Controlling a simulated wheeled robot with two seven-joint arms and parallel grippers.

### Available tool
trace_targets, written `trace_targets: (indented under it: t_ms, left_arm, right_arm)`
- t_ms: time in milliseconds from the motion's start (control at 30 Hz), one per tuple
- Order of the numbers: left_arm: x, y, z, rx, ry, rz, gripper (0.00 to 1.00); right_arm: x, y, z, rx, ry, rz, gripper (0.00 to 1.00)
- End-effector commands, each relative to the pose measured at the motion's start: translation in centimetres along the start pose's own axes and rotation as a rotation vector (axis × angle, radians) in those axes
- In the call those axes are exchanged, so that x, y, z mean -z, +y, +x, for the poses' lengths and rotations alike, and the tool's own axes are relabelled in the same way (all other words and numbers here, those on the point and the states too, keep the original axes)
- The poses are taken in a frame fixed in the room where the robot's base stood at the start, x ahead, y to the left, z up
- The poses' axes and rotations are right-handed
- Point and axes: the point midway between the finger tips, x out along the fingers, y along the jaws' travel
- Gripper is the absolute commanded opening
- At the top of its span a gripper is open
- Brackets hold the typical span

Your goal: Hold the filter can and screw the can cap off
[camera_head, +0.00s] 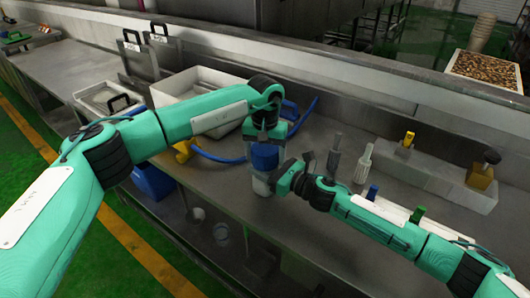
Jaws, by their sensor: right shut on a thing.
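The filter can (261,186) stands upright on the steel bench, a pale body under a blue can cap (264,157). My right gripper (273,183) reaches in from the right and is shut on the can body, low down. My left gripper (264,136) points down from above, right over the blue cap. Its fingertips are small and partly hidden, so I cannot tell whether they are open or touch the cap.
A blue hose (301,120) curves behind the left arm. A pale tray (190,84) stands at the back left. Grey and white bottle-like items (364,163) and metal blocks with yellow (480,177) fittings stand to the right.

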Motion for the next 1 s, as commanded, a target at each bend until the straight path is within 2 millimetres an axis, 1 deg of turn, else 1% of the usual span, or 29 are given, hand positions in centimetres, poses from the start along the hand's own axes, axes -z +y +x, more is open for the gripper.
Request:
trace_targets:
  t_ms: [33,100,167,267,367,467,1000]
  left_arm:
    - [0.00,0.01,-0.01,0.000,0.000,0.000,0.66]
    - [0.00,0.00,-0.01,0.000,0.000,0.000,0.53]
    - [0.00,0.00,-0.01,0.000,0.000,0.000,0.43]
    - [0.00,-0.01,-0.02,0.000,0.000,-0.013,0.42]
    - [0.00,-0.03,-0.03,0.000,0.000,-0.085,0.42]
    - [0.00,-0.05,-0.04,0.001,0.000,-0.224,0.42]
    - [-0.05,-0.07,-0.06,0.001,0.001,-1.112,0.42]
  right_arm:
    - [-0.01,-0.01,0.00,0.000,0.000,0.000,0.00]
    - [-0.01,-0.01,0.00,0.000,0.000,0.000,0.00]
    - [-0.02,-0.02,0.00,0.000,0.000,0.000,0.00]
    - [-0.02,-0.02,0.00,0.000,0.000,0.000,0.00]
    - [-0.02,-0.03,0.00,0.001,0.000,0.000,0.00]
    - [-0.02,-0.03,0.00,0.001,0.000,0.000,0.00]
    - [-0.02,-0.06,-0.01,0.001,0.000,0.000,0.00]
